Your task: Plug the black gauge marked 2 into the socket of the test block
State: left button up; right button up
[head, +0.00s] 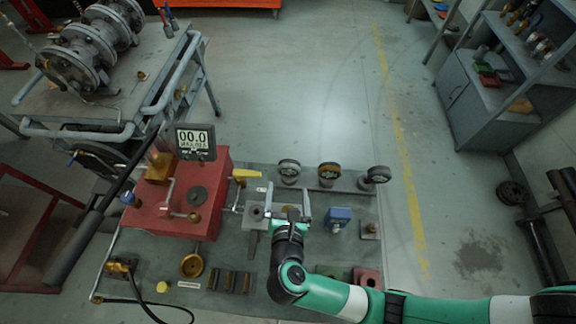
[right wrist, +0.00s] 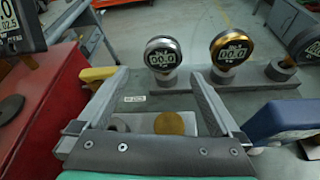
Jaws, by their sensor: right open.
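Three round gauges stand in a row on a grey rack behind my right gripper: a silver-rimmed one (head: 289,169), a gold-rimmed one (head: 328,172) and a dark one (head: 377,175) at the right end. In the right wrist view the dark gauge (right wrist: 304,46) is cut off by the right edge. I cannot read a 2 on any gauge. My right gripper (head: 288,200) is open and empty, in front of the silver-rimmed gauge (right wrist: 162,54). My left gripper is out of view.
A digital display (head: 195,141) stands at the red block's back. A light tray with a gold disc (right wrist: 173,123) lies below my right fingers. A blue block (head: 339,216) is to their right. The floor beyond the bench is open.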

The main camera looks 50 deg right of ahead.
aim_at(289, 171)
jog(key=b+x, duration=0.1)
jog(key=x, duration=0.4)
jog(key=shift+s, duration=0.15)
jog(key=shift+d, duration=0.15)
jog(key=shift+w+d+f+b, duration=0.2)
jog(key=shift+w+d+b, duration=0.05)
jog(key=shift+w+b, duration=0.1)
jog(key=b+x, duration=0.1)
jog(key=x, duration=0.3)
jog(key=shift+d+r+b, duration=0.15)
jog(key=shift+d+b, duration=0.2)
jog(key=shift+d, duration=0.05)
jog(key=shift+a, duration=0.1)
jog(key=c, duration=1.4)
